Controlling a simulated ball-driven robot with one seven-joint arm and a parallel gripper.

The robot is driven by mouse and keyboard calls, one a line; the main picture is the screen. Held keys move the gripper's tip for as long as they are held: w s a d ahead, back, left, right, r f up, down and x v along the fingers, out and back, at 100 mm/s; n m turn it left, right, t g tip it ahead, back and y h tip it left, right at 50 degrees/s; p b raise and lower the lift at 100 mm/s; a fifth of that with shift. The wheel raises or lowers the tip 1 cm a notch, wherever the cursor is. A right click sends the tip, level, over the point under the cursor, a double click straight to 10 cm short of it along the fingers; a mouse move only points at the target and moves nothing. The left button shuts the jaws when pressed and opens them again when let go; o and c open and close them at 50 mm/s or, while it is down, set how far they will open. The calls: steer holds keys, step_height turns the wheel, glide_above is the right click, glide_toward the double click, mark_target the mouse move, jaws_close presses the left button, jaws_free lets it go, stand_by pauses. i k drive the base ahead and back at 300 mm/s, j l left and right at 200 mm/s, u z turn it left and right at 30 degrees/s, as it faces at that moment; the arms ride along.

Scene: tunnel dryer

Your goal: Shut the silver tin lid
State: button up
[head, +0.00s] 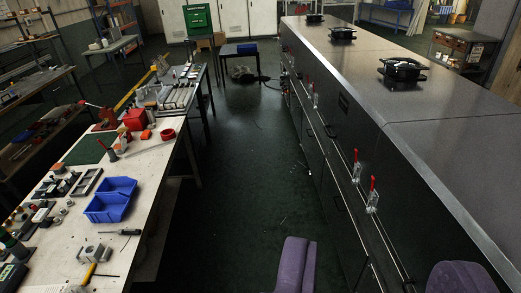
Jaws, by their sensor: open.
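I cannot make out a silver tin or its lid for certain. A small silver-grey metal object (93,253) sits on the near part of the white workbench at the left, but I cannot tell whether it is the tin or has a lid. My gripper (379,252) shows as two purple fingers at the bottom edge, right of centre. The fingers are wide apart and nothing shows between them. The gripper is well to the right of the workbench, in front of the floor and the long dark machine.
The workbench (150,165) holds a blue bin (111,200), a red box (135,120) and many tools. The long machine (430,95) with red-handled latches lines the right side. Dark open floor (235,170) lies between them. A small table (242,50) stands farther back.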

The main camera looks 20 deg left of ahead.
mark_target(124, 138)
steer(key=i+j+u, duration=0.2)
steer(key=i+u, duration=0.55)
steer(key=i, duration=0.2)
steer(key=i+u, duration=0.4)
steer(key=i+l+u, duration=0.2)
steer(key=i+u, duration=0.15)
steer(key=i, duration=0.15)
steer(key=i+l+z, duration=0.1)
steer(key=i+l, duration=0.2)
steer(key=i, duration=0.7)
steer(key=i+l+z, duration=0.15)
steer(key=i, duration=0.8)
steer(key=i+l+z, duration=0.1)
steer(key=i, duration=0.9)
